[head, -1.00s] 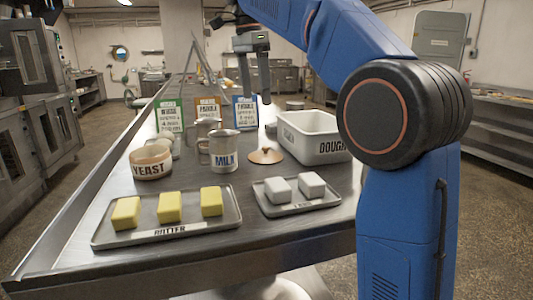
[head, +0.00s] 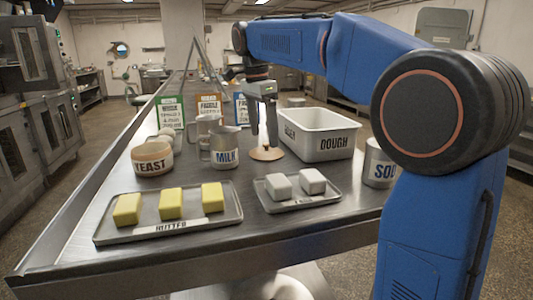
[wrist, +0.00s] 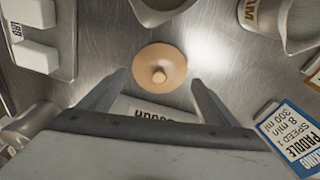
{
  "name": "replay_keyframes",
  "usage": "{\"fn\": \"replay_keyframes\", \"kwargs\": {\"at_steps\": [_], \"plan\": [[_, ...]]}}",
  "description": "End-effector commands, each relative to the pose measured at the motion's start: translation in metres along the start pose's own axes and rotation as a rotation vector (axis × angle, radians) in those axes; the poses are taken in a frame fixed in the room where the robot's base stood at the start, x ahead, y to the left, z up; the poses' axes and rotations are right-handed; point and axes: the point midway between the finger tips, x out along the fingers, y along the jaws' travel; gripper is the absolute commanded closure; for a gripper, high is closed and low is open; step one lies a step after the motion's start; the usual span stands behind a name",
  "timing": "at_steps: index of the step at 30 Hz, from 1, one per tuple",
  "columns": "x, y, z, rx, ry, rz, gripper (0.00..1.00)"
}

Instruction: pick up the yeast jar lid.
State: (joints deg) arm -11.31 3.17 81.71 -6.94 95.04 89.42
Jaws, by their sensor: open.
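The yeast jar lid (head: 266,154) is a round tan disc with a small knob, lying flat on the steel table between the milk jug and the dough bin. In the wrist view the lid (wrist: 146,83) lies just beyond the fingertips, with its knob near the middle. My gripper (head: 264,141) is open and empty, pointing down above the lid. In the wrist view my gripper (wrist: 159,80) has its two fingers spread to either side of the lid's near part.
The milk jug (head: 225,147) stands left of the lid, and the white dough bin (head: 335,147) stands close on its right. A tray with white blocks (head: 297,202) and a butter tray (head: 150,217) lie in front. Recipe cards (head: 170,112) stand behind.

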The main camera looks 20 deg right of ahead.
Motion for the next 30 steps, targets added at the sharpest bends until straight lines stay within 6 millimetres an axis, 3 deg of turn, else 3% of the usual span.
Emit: {"fn": "replay_keyframes", "kwargs": {"at_steps": [7,17,24,30], "plan": [[0.032,0.001,-0.004,0.001,0.000,0.002,0.17],[0.038,0.000,-0.004,0.001,0.000,0.001,0.17],[0.038,0.000,-0.004,0.000,0.000,0.001,0.68],[0.039,0.000,-0.004,0.000,0.000,0.004,0.71]]}}
